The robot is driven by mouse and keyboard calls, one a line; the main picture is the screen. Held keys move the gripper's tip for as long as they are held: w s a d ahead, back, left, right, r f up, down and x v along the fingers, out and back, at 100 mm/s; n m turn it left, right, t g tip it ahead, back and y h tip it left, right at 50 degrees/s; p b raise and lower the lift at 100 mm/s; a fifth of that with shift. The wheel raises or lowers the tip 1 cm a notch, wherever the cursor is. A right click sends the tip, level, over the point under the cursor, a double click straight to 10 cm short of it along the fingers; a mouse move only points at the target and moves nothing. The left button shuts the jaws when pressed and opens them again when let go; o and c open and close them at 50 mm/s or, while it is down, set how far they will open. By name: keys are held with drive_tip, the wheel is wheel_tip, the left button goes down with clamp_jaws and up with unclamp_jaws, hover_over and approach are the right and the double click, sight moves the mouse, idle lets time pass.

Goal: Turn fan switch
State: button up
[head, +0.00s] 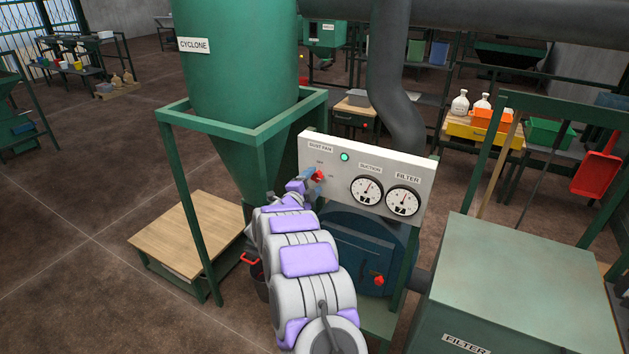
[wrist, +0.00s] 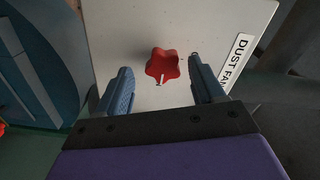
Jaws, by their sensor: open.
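The red fan switch (head: 319,175) is a lobed knob on the white control panel (head: 330,149), below the "DUST FAN" label (head: 320,147). In the wrist view the red knob (wrist: 162,66) lies between and slightly beyond my fingertips, with a white pointer mark on it. My gripper (head: 314,180) is open at the panel, with its blue fingers on either side of the knob. In the wrist view my gripper (wrist: 158,80) shows a gap between each finger and the knob. A green lamp (head: 345,157) is lit above the knob. The OFF/ON lettering is too small to read surely.
Two gauges (head: 384,197) sit on the panel right of the knob. The green cyclone (head: 240,70) and its frame stand at left, close to my arm. A green filter box (head: 520,280) stands at front right. A blue round fan housing (head: 345,245) is below the panel.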

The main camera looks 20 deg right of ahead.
drive_tip(key=shift+x, duration=0.85)
drive_tip(key=shift+w+r, duration=0.1)
drive_tip(key=shift+a, duration=0.2)
drive_tip(key=shift+c, duration=0.4)
drive_tip(key=shift+d, duration=0.1)
drive_tip(key=c, duration=1)
